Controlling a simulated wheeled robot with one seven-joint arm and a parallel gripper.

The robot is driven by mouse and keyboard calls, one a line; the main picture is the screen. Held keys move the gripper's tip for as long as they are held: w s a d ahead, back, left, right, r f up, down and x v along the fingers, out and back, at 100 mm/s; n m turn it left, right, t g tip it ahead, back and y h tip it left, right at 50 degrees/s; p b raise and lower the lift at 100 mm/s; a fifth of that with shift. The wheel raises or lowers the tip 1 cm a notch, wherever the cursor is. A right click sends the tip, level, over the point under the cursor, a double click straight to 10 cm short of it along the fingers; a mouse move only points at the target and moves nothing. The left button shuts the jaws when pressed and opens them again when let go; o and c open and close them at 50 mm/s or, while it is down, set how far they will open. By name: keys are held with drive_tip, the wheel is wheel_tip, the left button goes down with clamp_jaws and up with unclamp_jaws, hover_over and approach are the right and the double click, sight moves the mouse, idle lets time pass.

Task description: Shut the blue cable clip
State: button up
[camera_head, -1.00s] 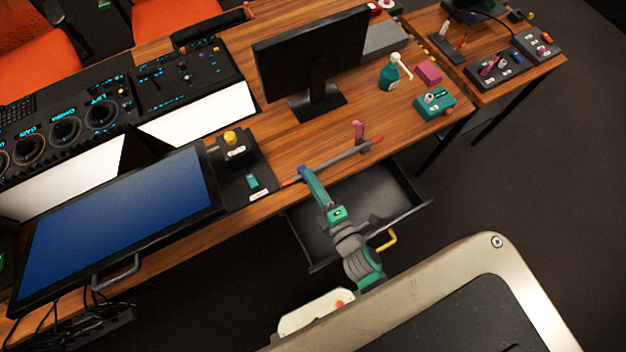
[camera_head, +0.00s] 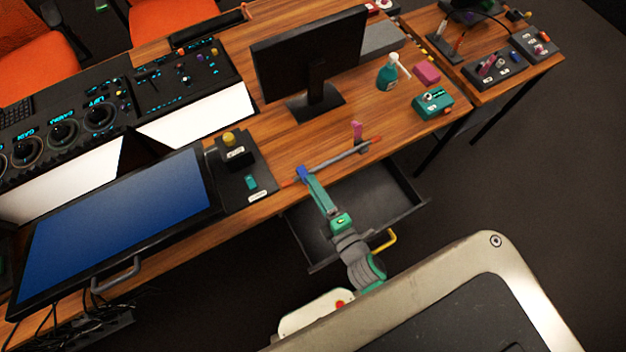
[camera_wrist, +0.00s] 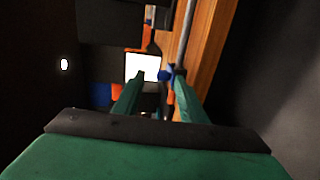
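The blue cable clip (camera_head: 301,173) sits at the desk's front edge, at the left end of a grey cable or rod (camera_head: 335,158). My gripper (camera_head: 307,180) reaches up to it from over the open drawer. In the wrist view, the blue clip (camera_wrist: 166,74) shows near the tip of the right finger, beside the grey rod (camera_wrist: 184,35). My gripper's two green fingers (camera_wrist: 158,78) stand apart there, with a gap between the tips. Whether a finger touches the clip, and whether the clip is open, I cannot tell.
A pink upright piece (camera_head: 358,131) stands by the rod's right part. An open drawer (camera_head: 365,205) with a yellow handle lies below. A black control box (camera_head: 246,185) and a large blue screen (camera_head: 125,220) are to the left. A monitor (camera_head: 308,60) stands behind.

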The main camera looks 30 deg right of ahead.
drive_tip(key=s+r, duration=0.2)
drive_tip(key=s, duration=0.8)
drive_tip(key=shift+d+r, duration=0.15)
drive_tip(key=shift+r, duration=0.2)
idle(0.6)
idle(0.4)
drive_tip(key=s+r, duration=0.1)
drive_tip(key=s, duration=0.9)
drive_tip(key=shift+s+d, duration=0.2)
drive_tip(key=shift+s, duration=0.2)
drive_tip(key=shift+w+r, duration=0.1)
drive_tip(key=shift+r, duration=0.05)
